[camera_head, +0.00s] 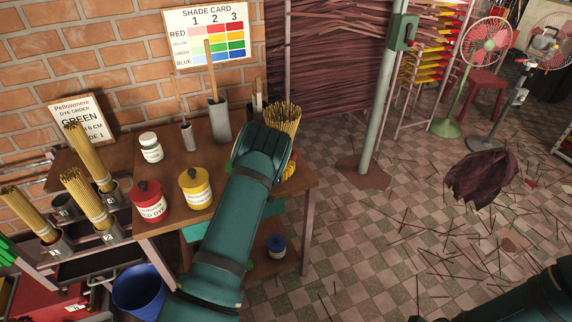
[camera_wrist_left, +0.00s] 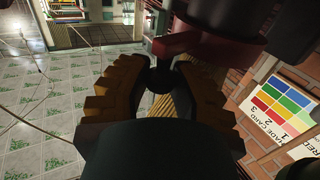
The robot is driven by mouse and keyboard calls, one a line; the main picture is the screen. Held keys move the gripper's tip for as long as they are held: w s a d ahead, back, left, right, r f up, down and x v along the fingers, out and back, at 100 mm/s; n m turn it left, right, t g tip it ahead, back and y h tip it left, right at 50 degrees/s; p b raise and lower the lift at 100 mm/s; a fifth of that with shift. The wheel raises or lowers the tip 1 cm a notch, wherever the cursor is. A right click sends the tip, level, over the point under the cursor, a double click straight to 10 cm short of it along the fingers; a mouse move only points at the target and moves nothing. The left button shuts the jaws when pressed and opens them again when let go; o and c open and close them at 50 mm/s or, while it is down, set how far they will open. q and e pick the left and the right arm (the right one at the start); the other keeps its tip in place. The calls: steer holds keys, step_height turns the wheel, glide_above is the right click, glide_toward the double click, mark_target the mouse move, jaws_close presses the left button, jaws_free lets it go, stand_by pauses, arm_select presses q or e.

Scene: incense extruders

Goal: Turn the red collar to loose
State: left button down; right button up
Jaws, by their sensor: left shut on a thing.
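My left gripper (camera_wrist_left: 163,72) has ridged orange-brown fingers, which close in on a small dark round part in the left wrist view. A dark red part (camera_wrist_left: 190,42), which looks like the red collar, lies right at the fingertips, in shadow. The exact contact and the collar's turn position are hard to make out. In the head view my left forearm covers most of the gripper and the collar; only a patch of yellow and red shows beside the arm's end. My right gripper is outside the frames; only part of my right arm shows at the lower right.
A bundle of incense sticks (camera_head: 284,118) stands just behind my left arm. On the wooden table (camera_head: 291,188) are a red dye jar (camera_head: 151,203), a yellow jar (camera_head: 195,190) and a white jar (camera_head: 151,148). A shade card (camera_head: 210,37) stands at the back.

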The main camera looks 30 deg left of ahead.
arm_select(q)
steer(key=shift+f, duration=0.1)
steer(key=c, duration=0.8)
jaws_free()
steer(key=shift+o, duration=0.2)
steer(key=shift+s, duration=0.1)
steer(key=v, duration=1.1)
steer(key=shift+s, duration=0.4)
